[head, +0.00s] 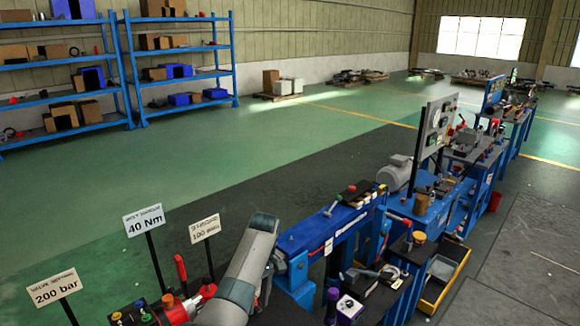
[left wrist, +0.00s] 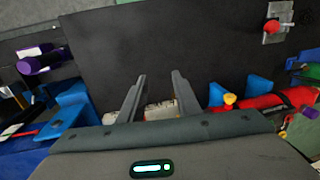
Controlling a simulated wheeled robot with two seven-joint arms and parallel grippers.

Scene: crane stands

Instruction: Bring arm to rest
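My left arm (head: 245,262) comes up from the bottom of the head view, in front of the blue crane stand. Its fingers cannot be made out there. In the left wrist view my left gripper (left wrist: 159,76) has its two fingers apart, with dark surface between the tips. A pale patch (left wrist: 160,110) shows between the finger bases; I cannot tell what it is, and nothing is seen clamped. My right gripper is in neither view.
A blue stand (head: 330,228) with tools runs beside my arm. Signs reading 40 Nm (head: 144,219) and 200 bar (head: 54,288) stand left, near a red-handled device (head: 181,270). A yellow tray (head: 445,270) is at right. Open green floor lies beyond.

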